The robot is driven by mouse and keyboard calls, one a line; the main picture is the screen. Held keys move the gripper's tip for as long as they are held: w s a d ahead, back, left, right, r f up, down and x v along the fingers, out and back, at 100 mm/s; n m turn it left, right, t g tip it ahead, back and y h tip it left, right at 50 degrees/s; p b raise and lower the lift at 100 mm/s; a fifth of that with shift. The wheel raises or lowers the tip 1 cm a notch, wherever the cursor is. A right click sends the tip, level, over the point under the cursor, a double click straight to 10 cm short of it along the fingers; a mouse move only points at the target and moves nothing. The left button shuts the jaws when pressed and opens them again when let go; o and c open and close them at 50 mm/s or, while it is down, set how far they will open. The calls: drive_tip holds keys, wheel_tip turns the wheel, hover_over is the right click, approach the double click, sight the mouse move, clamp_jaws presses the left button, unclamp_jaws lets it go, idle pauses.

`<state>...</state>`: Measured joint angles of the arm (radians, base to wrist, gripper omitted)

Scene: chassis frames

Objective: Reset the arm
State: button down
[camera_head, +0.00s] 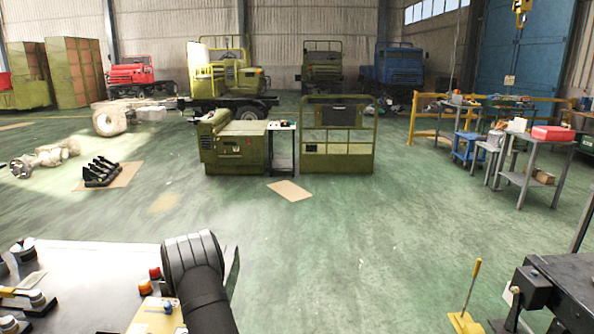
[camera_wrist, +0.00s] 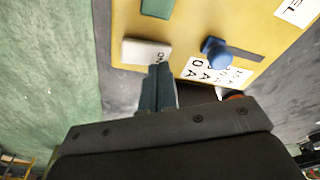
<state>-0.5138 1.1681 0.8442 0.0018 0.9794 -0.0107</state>
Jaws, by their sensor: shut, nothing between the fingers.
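My gripper (camera_wrist: 157,88) shows in the wrist view with its two fingers together and nothing between them. Its tips are by a white switch-like block (camera_wrist: 143,50) with dark lettering; I cannot tell whether they touch it. The block is on a yellow panel (camera_wrist: 185,22), which also carries a blue knob (camera_wrist: 216,51) to the right of the fingers. In the head view my dark arm stands at the bottom, beside the yellow panel (camera_head: 150,318), and the fingers are hidden.
A grey table (camera_head: 90,265) with red and orange buttons (camera_head: 149,280) lies left of my arm. A dark bench (camera_head: 570,280) and a yellow-handled dustpan (camera_head: 466,320) stand at the right. Open green floor (camera_head: 350,240) lies ahead, with a green cabinet (camera_head: 235,148) beyond.

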wheel_tip(320, 180, up, 5)
drive_tip(key=shift+r, duration=0.1)
drive_tip(key=shift+s+f, duration=0.1)
drive_tip(key=shift+f, duration=0.2)
wheel_tip(320, 180, down, 6)
drive_tip(key=shift+r, duration=0.2)
drive_tip(key=d+r+m+g, duration=0.1)
drive_tip(key=d+r+m, duration=0.15)
drive_tip(key=r, duration=0.55)
drive_tip(key=d+r+m, duration=0.2)
drive_tip(key=r+m, duration=0.1)
drive_tip(key=r, duration=0.5)
drive_tip(key=shift+m+g+y, duration=0.25)
drive_tip(key=shift+g+y, duration=0.05)
drive_tip(key=shift+y, duration=0.1)
drive_tip(key=shift+w+a+f, duration=0.1)
drive_tip(key=shift+f, duration=0.9)
drive_tip(key=shift+w+a+f, duration=0.1)
drive_tip(key=shift+f, duration=0.9)
